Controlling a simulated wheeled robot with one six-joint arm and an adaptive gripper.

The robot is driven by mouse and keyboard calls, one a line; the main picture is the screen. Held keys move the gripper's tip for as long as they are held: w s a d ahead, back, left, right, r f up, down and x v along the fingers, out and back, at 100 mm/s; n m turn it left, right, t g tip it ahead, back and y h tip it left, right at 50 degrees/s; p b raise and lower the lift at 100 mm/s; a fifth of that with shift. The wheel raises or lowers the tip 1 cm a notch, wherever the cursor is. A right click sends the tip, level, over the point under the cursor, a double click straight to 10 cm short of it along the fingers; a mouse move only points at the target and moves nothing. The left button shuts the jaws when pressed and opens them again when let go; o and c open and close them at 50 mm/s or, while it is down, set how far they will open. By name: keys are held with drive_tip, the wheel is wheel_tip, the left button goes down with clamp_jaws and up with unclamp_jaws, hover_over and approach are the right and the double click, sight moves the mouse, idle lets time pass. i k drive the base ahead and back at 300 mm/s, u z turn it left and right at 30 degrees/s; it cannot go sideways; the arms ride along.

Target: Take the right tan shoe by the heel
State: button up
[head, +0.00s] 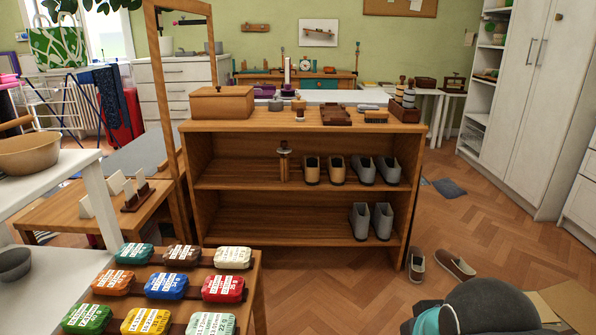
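A pair of tan shoes stands side by side on the middle shelf of the wooden shelf unit (228,240). The right tan shoe (337,174) is just left of a pair of grey shoes, and the left tan shoe (312,174) is beside it with a small gap. Both have dark openings and stand upright near the shelf's front. They are too small in view to tell the heel details. My gripper is not seen in the head view.
Grey shoes (364,174) stand right of the tan pair, with grey boots (360,222) below. Two loose shoes (416,266) lie on the floor at the unit's right. A rack of coloured packets (166,286) stands in front at left. Floor (480,225) at right is mostly clear.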

sight(335, 165)
drive_tip(key=z, duration=0.5)
drive_tip(key=i, duration=0.95)
drive_tip(key=z, duration=0.3)
drive_tip(key=i, duration=1.1)
drive_tip(key=u, duration=0.35)
